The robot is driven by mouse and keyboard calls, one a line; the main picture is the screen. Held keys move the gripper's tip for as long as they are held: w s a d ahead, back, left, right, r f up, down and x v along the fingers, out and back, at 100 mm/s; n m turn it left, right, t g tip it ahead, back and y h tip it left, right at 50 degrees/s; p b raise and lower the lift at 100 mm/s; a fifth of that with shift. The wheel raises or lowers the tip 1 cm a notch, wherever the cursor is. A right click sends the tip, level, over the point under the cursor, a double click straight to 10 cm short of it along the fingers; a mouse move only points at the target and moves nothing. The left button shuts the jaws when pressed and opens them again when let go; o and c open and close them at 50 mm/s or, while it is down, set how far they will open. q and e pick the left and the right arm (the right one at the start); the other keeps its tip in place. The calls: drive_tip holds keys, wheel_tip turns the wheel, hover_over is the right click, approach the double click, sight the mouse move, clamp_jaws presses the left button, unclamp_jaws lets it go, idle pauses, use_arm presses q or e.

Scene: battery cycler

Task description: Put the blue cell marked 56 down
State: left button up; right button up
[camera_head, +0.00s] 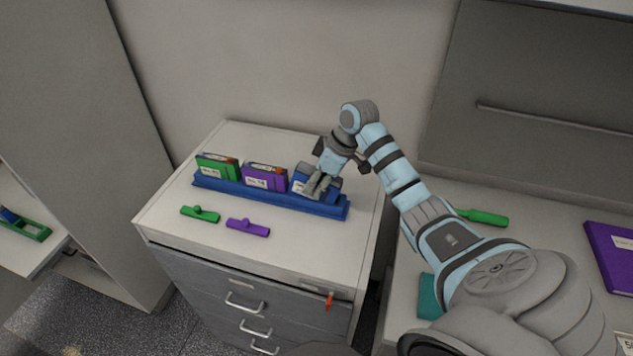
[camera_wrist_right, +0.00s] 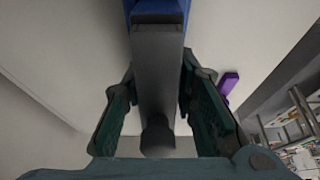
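The blue cell (camera_head: 299,184) is at the right end of the blue rack (camera_head: 270,199), partly hidden by my right gripper (camera_head: 318,186). I cannot read its number or tell whether it rests fully in the rack. In the right wrist view the grey top of the cell (camera_wrist_right: 157,80) runs between the two fingers of my right gripper (camera_wrist_right: 158,85). The fingertips meet its sides. Blue shows at the top of that view. My left gripper is not in view.
A green cell (camera_head: 217,168) and a purple cell (camera_head: 264,178) stand in the rack to the left. A green clip (camera_head: 200,214) and a purple clip (camera_head: 248,227) lie in front on the white cabinet top (camera_head: 300,252). The wall is close behind.

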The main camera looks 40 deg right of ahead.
drive_tip(key=o, duration=0.3)
drive_tip(key=shift+w+f, duration=0.1)
drive_tip(key=shift+f, duration=0.15)
drive_tip(key=shift+o, duration=0.3)
drive_tip(key=shift+w, duration=0.3)
drive_tip(key=b+v, duration=0.1)
drive_tip(key=v, duration=1.1)
drive_tip(key=shift+s+r, duration=0.15)
drive_tip(key=shift+s, duration=0.05)
drive_tip(key=shift+d, duration=0.1)
